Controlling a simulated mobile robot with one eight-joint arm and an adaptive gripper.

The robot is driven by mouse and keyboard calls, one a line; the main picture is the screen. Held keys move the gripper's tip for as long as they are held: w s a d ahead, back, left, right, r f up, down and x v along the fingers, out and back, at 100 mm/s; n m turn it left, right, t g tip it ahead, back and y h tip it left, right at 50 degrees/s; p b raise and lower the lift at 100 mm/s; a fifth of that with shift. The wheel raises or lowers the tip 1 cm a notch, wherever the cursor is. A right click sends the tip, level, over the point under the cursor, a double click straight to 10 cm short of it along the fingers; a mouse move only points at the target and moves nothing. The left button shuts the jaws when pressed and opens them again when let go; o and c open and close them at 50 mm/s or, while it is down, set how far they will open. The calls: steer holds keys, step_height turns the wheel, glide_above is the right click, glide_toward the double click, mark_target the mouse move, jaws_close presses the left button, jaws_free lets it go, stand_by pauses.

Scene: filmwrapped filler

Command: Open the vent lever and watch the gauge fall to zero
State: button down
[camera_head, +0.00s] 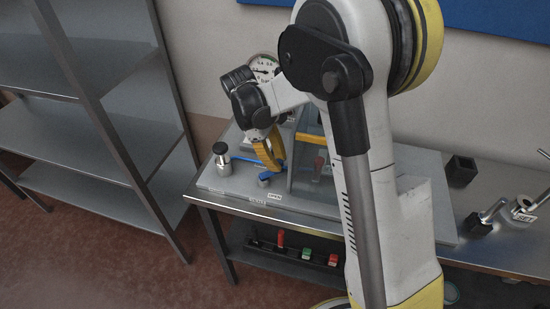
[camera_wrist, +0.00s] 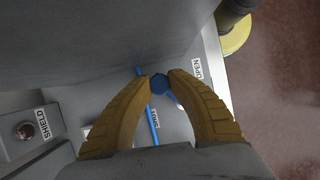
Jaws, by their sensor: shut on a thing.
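In the head view my gripper (camera_head: 272,166) reaches down to the grey panel by the blue lever (camera_head: 265,180). An OPEN label (camera_head: 274,196) is close by on the panel's front edge. The round white gauge (camera_head: 263,66) stands behind my wrist, partly hidden; I cannot read its needle.
A grey upright shield plate (camera_wrist: 110,40) stands close beside my fingers. A black-topped metal knob (camera_head: 220,152) is left on the panel (camera_head: 205,180). A metal shelf unit (camera_head: 90,130) stands left. Red and green items (camera_head: 306,254) lie below the bench. A black block (camera_head: 461,170) is right.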

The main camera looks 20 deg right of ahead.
steer(key=shift+s+m+g+y, duration=0.3)
steer(key=shift+s+m, duration=0.1)
steer(key=shift+m, duration=0.55)
steer(key=shift+s+m+g+y, duration=0.2)
steer(key=shift+s+m+y, duration=0.15)
steer(key=shift+m, duration=0.6)
steer(key=c, duration=1.2)
jaws_free()
